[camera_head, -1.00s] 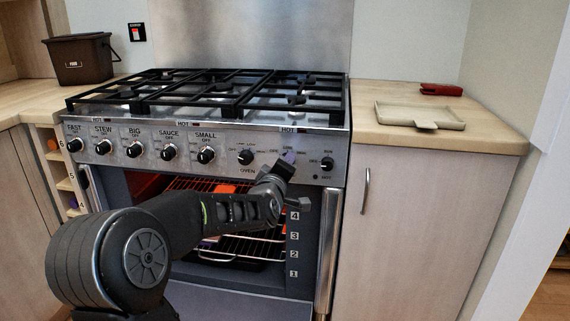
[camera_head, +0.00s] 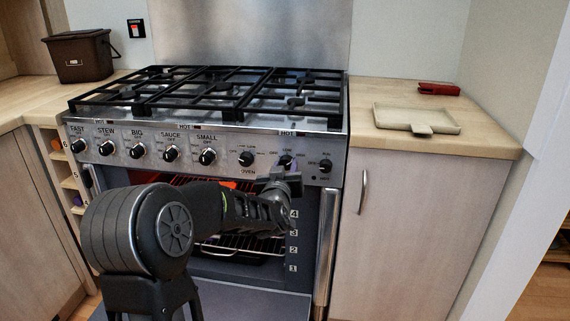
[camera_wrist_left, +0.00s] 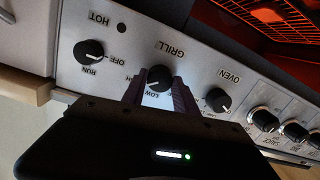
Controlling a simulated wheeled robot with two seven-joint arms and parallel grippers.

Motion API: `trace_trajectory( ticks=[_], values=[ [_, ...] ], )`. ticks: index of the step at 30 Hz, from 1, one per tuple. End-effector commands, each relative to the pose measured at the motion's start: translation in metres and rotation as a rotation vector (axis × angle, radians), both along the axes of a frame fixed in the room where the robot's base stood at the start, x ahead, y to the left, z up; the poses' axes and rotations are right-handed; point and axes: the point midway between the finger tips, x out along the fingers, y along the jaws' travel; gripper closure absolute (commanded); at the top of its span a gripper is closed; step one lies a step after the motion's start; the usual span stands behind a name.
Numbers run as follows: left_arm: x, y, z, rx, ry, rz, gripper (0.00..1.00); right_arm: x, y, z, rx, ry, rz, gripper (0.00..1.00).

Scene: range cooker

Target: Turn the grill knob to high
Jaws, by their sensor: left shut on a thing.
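The grill knob (camera_head: 286,160) is a black knob on the steel front panel, near the panel's right end. In the left wrist view the grill knob (camera_wrist_left: 160,77) sits under the upside-down word GRILL. The fingers of my left gripper (camera_wrist_left: 158,92) are on both sides of it, shut on it. In the head view my left gripper (camera_head: 285,170) reaches the knob from below and partly covers it. The word LOW shows beside the knob in the wrist view; the high mark is mostly hidden by a finger. I cannot read the pointer's setting surely. My right gripper is not in view.
The oven knob (camera_wrist_left: 218,100) and a run/off knob (camera_wrist_left: 89,52) flank the grill knob closely. The oven (camera_head: 240,245) below is open, with racks inside and a red glow. A tray (camera_head: 415,118) and a red object (camera_head: 438,88) lie on the right worktop.

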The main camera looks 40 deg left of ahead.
Motion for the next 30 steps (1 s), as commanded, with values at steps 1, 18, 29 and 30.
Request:
trace_trajectory(
  ticks=[1, 18, 29, 30],
  values=[
    [0.0000, -0.0003, 0.0005, 0.021, 0.014, 0.000, 1.00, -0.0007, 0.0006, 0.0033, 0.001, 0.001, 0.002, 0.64],
    [0.0001, -0.0004, -0.0012, 0.104, 0.059, 0.000, 1.00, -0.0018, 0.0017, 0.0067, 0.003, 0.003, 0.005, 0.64],
    [0.0001, -0.0002, -0.0008, 0.103, 0.058, 0.000, 0.46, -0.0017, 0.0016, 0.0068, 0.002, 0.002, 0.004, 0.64],
    [0.0001, -0.0002, -0.0007, 0.104, 0.057, 0.000, 0.44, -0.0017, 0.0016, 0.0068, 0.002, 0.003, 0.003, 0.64]
  ],
)
